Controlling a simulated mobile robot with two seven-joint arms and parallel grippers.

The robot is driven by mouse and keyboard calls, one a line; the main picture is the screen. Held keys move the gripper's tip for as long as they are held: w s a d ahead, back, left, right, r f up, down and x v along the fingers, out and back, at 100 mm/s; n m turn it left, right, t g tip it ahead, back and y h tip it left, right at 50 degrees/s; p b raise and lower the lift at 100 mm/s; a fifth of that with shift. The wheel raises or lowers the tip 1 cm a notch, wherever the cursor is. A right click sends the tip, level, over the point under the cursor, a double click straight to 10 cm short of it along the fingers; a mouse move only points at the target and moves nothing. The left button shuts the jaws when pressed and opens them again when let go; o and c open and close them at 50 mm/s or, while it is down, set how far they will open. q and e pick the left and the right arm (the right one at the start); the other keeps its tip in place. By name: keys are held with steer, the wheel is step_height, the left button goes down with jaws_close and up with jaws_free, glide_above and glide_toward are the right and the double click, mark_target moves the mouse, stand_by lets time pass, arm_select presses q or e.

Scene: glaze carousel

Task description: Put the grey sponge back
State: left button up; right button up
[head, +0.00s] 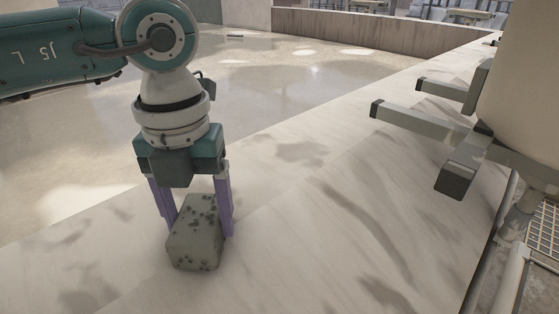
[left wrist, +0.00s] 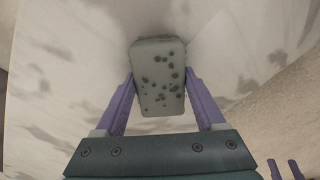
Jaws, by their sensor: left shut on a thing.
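The grey sponge (head: 197,236) is a pale grey block with dark spots, low at the left of the head view. My left gripper (head: 199,218) comes down from above with its two purple fingers on either side of the sponge, shut on it. The left wrist view shows the sponge (left wrist: 159,78) between the fingertips of the left gripper (left wrist: 159,88). The sponge is at or just above the pale streaked surface (head: 300,215); I cannot tell whether it touches. My right gripper is not in view.
Grey bars (head: 420,115) with dark ends stick out at the right, beside a large beige rounded body (head: 522,70). The pale surface between the sponge and these bars is clear. A low wall (head: 380,28) runs along the back.

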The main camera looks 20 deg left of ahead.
mark_target(199, 215)
arm_select(q)
steer(key=shift+f, duration=0.1)
steer(key=o, duration=1.2)
steer(key=shift+c, duration=0.2)
step_height(199, 215, up, 12)
steer(key=p, duration=0.7)
